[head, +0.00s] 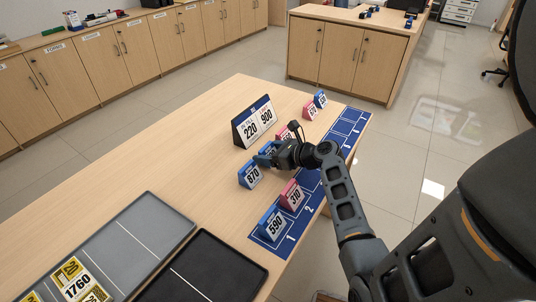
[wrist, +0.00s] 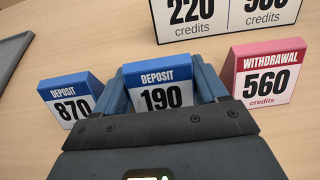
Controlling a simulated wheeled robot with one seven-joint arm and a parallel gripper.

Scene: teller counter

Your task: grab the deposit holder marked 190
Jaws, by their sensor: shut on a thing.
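The blue deposit holder marked 190 (wrist: 160,92) stands upright between my gripper's fingers in the wrist view, its number facing the camera. My gripper (head: 265,157) is shut on it, with a finger along each side; in the head view the holder (head: 268,149) is mostly hidden behind the gripper. The blue deposit holder marked 870 (wrist: 70,102) stands just left of it, and it also shows in the head view (head: 250,174).
A larger sign reading 220 and 900 (head: 254,122) stands behind. A blue numbered mat (head: 311,180) holds the 590 holder (head: 272,224) and pink 510 holder (head: 291,195). Two more holders (head: 315,105) stand at the far end. Grey (head: 150,225) and black (head: 225,262) trays lie at the near end.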

